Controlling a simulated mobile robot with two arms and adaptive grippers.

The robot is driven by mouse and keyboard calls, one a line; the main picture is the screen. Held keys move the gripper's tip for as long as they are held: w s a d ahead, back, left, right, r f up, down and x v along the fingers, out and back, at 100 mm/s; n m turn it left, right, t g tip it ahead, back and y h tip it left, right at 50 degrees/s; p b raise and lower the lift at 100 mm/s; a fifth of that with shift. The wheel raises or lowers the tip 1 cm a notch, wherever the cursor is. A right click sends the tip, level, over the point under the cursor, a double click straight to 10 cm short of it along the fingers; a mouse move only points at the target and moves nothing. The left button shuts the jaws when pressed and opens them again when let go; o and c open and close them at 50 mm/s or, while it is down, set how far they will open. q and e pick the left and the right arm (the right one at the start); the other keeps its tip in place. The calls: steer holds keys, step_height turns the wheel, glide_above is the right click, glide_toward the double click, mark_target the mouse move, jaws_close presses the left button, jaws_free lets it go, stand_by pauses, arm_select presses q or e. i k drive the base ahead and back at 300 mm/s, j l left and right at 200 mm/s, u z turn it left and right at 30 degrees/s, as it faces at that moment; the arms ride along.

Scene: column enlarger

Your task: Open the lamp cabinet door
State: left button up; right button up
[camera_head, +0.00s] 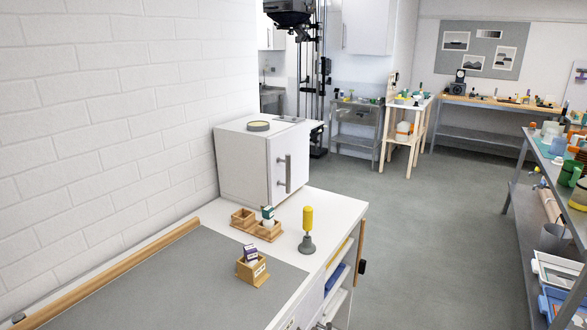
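A white cabinet (240,165) stands on the counter against the brick wall, left of the picture's middle. I take it to be the lamp cabinet. Its door (293,150) faces right and looks shut. A grey vertical bar handle (288,170) is on the door. The cabinet's inside is hidden. Neither of my grippers shows in the head view.
On the counter (333,207) near the cabinet are wooden boxes (269,232), a yellow-handled tool (307,222) and a small box (252,270). A round tin (258,126) sits on the cabinet. The grey floor (430,230) right of the counter is clear.

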mark_target(288, 150)
steer(key=i+l, duration=0.2)
steer(key=i+l+u, duration=0.15)
steer(key=l, duration=0.25)
steer(key=i+l, duration=0.2)
steer(key=i+l+u, duration=0.15)
steer(key=l, duration=0.3)
steer(key=i+l, duration=0.2)
steer(key=i+l+u, duration=0.15)
steer(key=l, duration=0.3)
